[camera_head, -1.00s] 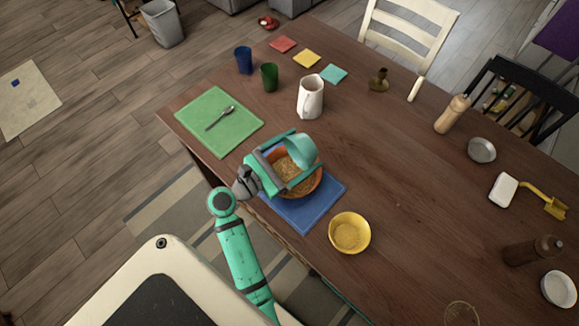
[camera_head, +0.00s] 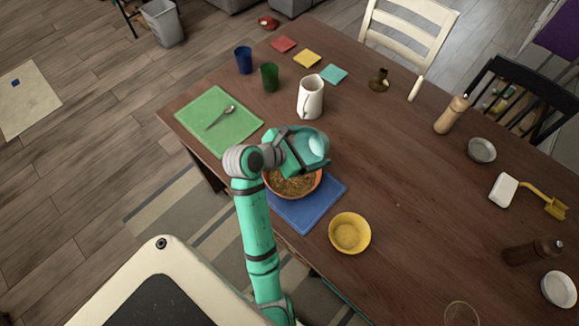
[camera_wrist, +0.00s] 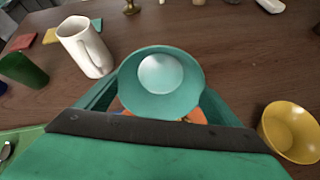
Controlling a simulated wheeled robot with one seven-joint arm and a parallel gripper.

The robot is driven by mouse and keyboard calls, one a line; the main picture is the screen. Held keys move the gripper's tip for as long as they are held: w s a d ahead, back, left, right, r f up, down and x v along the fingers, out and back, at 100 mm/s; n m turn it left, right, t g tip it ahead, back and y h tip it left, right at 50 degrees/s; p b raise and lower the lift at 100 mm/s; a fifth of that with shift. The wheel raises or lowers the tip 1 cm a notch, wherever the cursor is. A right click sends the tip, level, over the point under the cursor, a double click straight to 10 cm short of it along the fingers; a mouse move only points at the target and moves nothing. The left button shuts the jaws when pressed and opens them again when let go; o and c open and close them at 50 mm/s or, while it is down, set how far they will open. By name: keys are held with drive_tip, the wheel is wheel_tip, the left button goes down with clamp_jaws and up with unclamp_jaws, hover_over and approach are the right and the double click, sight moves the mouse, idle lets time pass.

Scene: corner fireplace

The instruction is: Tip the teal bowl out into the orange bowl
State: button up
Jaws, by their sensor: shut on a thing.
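My gripper (camera_head: 306,150) is shut on the teal bowl (camera_head: 318,146) and holds it above the back part of the orange bowl. In the wrist view the teal bowl (camera_wrist: 185,103) faces the camera, with a pale, smooth inside and no food visible in it. The orange bowl (camera_head: 318,186) stands on a blue mat (camera_head: 326,204) and holds brownish-yellow grainy food. My gripper and the teal bowl hide its back part. In the wrist view only a bit of orange shows below the teal bowl.
A white pitcher (camera_head: 310,98) stands behind the held bowl. A green mat (camera_head: 238,139) with a spoon (camera_head: 220,118) lies to the left.

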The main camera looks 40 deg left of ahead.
drive_tip(key=shift+w+d+r+g+y, duration=0.1)
drive_tip(key=shift+w+r+g+y, duration=0.3)
drive_tip(key=shift+g, duration=0.6)
drive_tip(key=shift+w+f+g, duration=0.2)
drive_tip(key=shift+g, duration=0.4)
drive_tip(key=shift+w+r+g, duration=0.2)
drive_tip(key=shift+w+g, duration=0.05)
drive_tip(key=shift+g, duration=0.35)
drive_tip(key=shift+w+r+g+y, duration=0.1)
drive_tip(key=shift+w+g+y, duration=0.05)
drive_tip(key=shift+g+y, duration=0.2)
drive_tip(key=shift+w+d, duration=0.15)
drive_tip(key=shift+w, duration=0.1)
drive_tip(key=shift+g, duration=0.25)
drive_tip(key=shift+w+f, duration=0.15)
drive_tip(key=shift+f, duration=0.05)
drive_tip(key=shift+w+d+f+g+y, duration=0.3)
drive_tip(key=shift+w+f+g, duration=0.7)
drive_tip(key=shift+f+g, duration=0.1)
drive_tip(key=shift+w+d+f+g+y, duration=0.25)
drive_tip(key=shift+w+f+g, duration=0.75)
drive_tip(key=shift+f+g, duration=0.1)
drive_tip(key=shift+w+d+f+g+y, duration=0.3)
drive_tip(key=shift+w+f+g, duration=0.7)
drive_tip(key=shift+f+g, duration=0.1)
